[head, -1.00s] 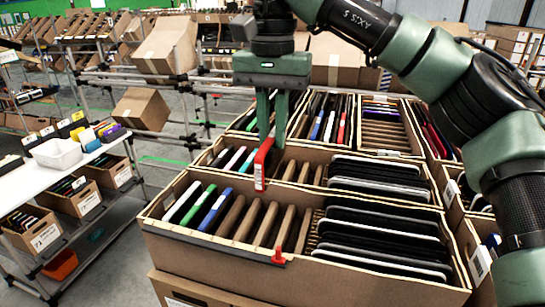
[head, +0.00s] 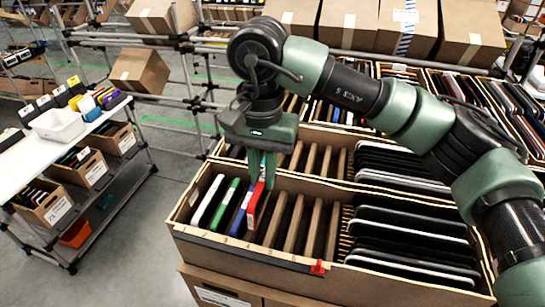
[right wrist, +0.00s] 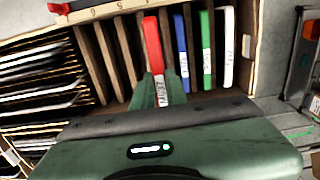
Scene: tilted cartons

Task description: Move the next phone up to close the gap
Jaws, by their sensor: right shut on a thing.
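My right gripper (head: 258,172) is shut on a red phone (head: 256,208), which stands upright in the front carton (head: 250,262), just right of a blue phone (head: 241,214). How deep it sits in its slot I cannot tell. A green phone (head: 226,204) and a white phone (head: 207,201) stand further left. Several brown dividers with empty slots are right of the red phone. In the right wrist view, the red phone (right wrist: 153,50) is between the fingers (right wrist: 160,88), with the blue phone (right wrist: 181,48) beside it. My left gripper is not in view.
A red clip (head: 318,267) sits on the carton's front rim. Black tablets (head: 410,235) fill its right part. More cartons stand behind. A white shelf (head: 50,150) with a white bin (head: 58,124) is on the left, across open floor.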

